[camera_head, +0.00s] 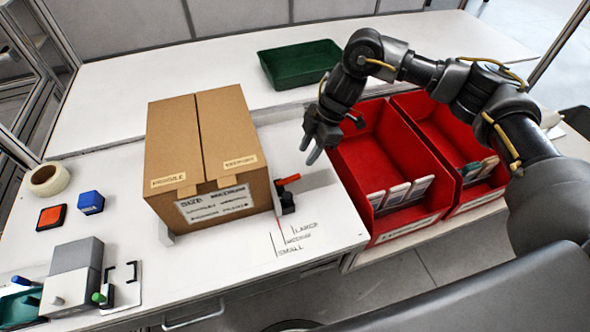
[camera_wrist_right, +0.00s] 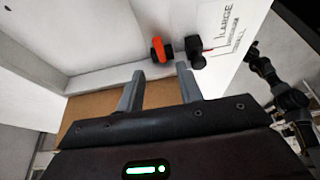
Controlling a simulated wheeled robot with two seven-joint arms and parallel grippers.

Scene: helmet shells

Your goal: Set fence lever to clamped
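The fence lever (camera_head: 288,179) has an orange-red handle on a black base and stands just right of the carton (camera_head: 200,140). The handle points up and to the right in the head view. In the right wrist view the orange handle (camera_wrist_right: 158,50) and a black knob (camera_wrist_right: 188,54) lie just beyond the fingertips. My right gripper (camera_head: 309,152) is open and empty, above and slightly right of the lever, not touching it. Its two fingers (camera_wrist_right: 160,74) are apart in the wrist view. My left gripper is not in view.
Size marks (camera_head: 298,238) reading large, medium and small are on the table in front of the lever. Red bins (camera_head: 372,160) stand to the right, a green tray (camera_head: 300,62) at the back. A tape roll (camera_head: 50,179) and blocks are at left.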

